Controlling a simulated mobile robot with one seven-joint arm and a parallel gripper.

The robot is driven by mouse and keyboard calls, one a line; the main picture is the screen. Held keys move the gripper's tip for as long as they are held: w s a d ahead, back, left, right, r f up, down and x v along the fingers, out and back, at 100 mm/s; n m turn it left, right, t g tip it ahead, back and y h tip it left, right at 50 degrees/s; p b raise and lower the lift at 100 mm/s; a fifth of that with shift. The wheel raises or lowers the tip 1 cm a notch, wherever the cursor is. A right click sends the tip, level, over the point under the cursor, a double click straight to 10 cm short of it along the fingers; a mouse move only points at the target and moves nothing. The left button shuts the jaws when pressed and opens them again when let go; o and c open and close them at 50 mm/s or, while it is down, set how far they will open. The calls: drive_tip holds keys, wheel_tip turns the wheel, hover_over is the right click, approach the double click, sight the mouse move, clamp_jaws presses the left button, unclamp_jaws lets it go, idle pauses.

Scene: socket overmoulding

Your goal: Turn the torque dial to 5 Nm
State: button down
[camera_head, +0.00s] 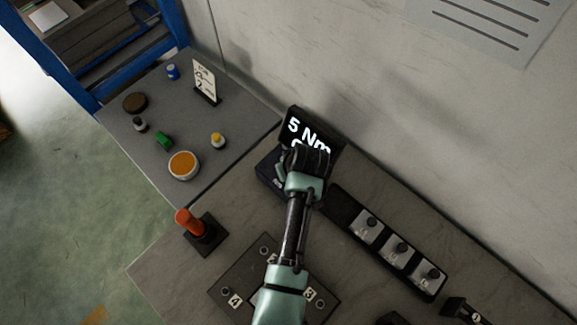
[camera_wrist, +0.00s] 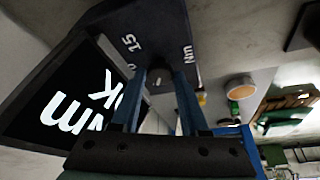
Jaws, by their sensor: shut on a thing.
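The torque unit (camera_head: 268,167) stands against the wall with a tilted black display (camera_head: 293,122) that reads "5 Nm"; a second line below it is mostly hidden by my gripper. In the wrist view the display (camera_wrist: 60,95) shows "Nm" and a letter "K". The unit's dark dial face (camera_wrist: 150,25) there carries a "15" and "Nm" mark. My gripper (camera_head: 284,166) is over the unit's front. In the wrist view my two fingers (camera_wrist: 160,76) are shut on the dial knob (camera_wrist: 160,83), little of which shows. The pointer is hidden.
An orange-handled tool (camera_head: 189,222) stands in a holder at left. A black strip with several knobs (camera_head: 397,250) lies at right. A numbered plate (camera_head: 235,285) is below my arm. The grey side table (camera_head: 150,100) bears small caps and an orange-filled dish (camera_head: 183,165).

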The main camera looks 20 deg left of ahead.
drive_tip(key=shift+n, duration=0.5)
drive_tip(key=shift+c, duration=2.1)
unclamp_jaws()
drive_tip(key=b+v, duration=0.1)
drive_tip(key=v, duration=1.2)
drive_tip(key=shift+w, duration=0.25)
drive_tip(key=shift+d, duration=0.15)
